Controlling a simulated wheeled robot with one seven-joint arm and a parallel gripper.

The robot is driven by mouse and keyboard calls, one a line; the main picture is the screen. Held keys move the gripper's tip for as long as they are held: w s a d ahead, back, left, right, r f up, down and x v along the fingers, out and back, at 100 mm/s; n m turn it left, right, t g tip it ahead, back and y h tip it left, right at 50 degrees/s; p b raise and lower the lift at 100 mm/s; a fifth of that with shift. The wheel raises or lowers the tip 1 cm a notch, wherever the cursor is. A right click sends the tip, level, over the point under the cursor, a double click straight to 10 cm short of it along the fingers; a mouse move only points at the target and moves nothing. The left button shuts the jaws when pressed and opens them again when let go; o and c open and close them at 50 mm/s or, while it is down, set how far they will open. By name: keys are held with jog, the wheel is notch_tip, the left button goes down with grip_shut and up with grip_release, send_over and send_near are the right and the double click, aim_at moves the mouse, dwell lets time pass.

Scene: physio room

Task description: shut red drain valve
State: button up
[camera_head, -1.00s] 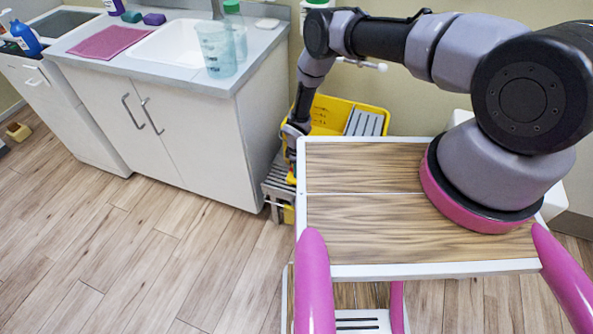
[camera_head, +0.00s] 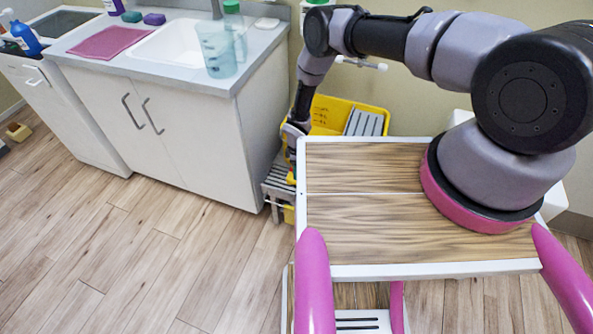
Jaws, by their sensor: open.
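My arm reaches down past the far left corner of my wooden top. My gripper (camera_head: 291,176) is at its lower end, beside the sink cabinet's right side, and is open. It is small here and partly hidden by the edge of my top. A small patch of red and yellow shows at the fingertips, but I cannot tell whether it is the red drain valve. No valve handle can be made out clearly, and I cannot see whether the gripper touches it.
A yellow bucket (camera_head: 328,112) with a grey slatted part (camera_head: 364,122) stands behind my top against the wall. A grey slatted step (camera_head: 275,183) is beside the gripper. The white sink cabinet (camera_head: 205,140) stands close on the left. Open wooden floor (camera_head: 130,250) lies at the front left.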

notch_tip(320, 180, up, 10)
jog(key=shift+r, duration=0.2)
dwell(0.5)
